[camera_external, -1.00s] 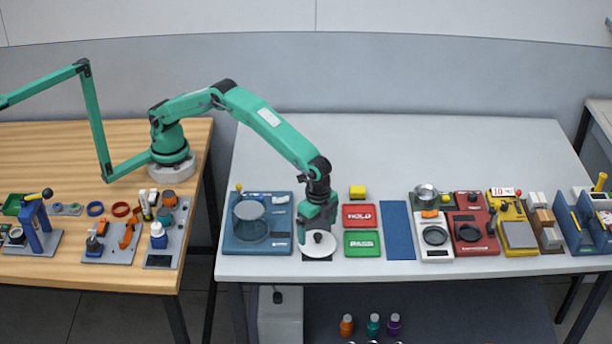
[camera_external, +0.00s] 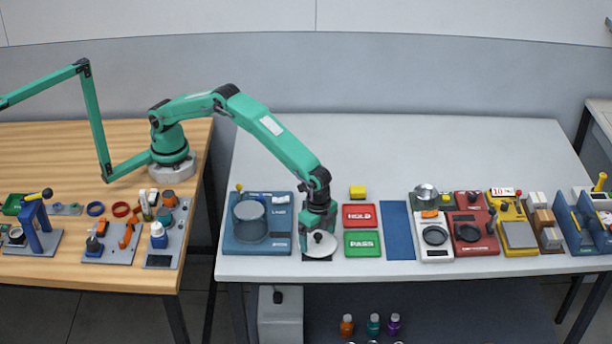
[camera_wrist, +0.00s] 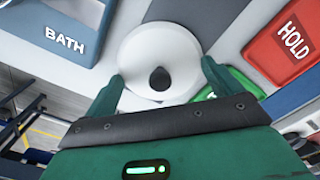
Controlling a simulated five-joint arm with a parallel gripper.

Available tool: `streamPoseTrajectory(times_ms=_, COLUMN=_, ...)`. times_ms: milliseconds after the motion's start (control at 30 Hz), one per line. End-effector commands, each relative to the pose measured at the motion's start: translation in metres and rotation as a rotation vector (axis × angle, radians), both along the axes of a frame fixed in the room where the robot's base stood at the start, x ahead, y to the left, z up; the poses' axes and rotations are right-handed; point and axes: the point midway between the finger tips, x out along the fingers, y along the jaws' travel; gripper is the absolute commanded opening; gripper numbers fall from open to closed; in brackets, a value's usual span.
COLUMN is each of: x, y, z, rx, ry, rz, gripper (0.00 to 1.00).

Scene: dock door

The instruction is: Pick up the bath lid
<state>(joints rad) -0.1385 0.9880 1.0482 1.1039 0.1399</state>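The bath lid is a white round disc with a dark knob at its middle. In the external view the lid (camera_external: 325,254) lies flat on a dark pad just right of the blue bath station (camera_external: 283,237). My gripper (camera_external: 318,236) points down directly over the lid. In the wrist view the lid (camera_wrist: 160,42) fills the upper middle, with its dark knob (camera_wrist: 160,78) between the fingers. My gripper (camera_wrist: 163,76) is open there, with a gap on each side of the knob. I cannot tell whether the fingertips touch the disc.
The bath station holds a clear round vessel (camera_external: 250,222). The red HOLD tray (camera_external: 361,224) and green PASS tray (camera_external: 362,252) stand close on the right. A blue mat (camera_external: 398,230) lies beyond them. The back of the grey table is clear.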

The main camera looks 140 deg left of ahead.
Motion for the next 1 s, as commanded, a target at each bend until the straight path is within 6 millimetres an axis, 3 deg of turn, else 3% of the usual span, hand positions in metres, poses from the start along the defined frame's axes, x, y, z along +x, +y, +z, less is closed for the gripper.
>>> streamPoseTrajectory(times_ms=67, x=0.0, y=0.0, z=-0.002, rx=0.0, ry=0.002, rz=0.0, gripper=0.61)
streamPoseTrajectory(times_ms=367, x=-0.002, y=0.0, z=-0.004, rx=-0.001, ry=0.007, rz=0.0, gripper=0.02)
streamPoseTrajectory(times_ms=767, x=-0.003, y=-0.001, z=-0.004, rx=-0.002, ry=0.012, rz=-0.001, gripper=0.0)
streamPoseTrajectory(times_ms=1000, x=-0.001, y=-0.001, z=0.018, rx=-0.001, ry=0.007, rz=-0.001, gripper=0.0)
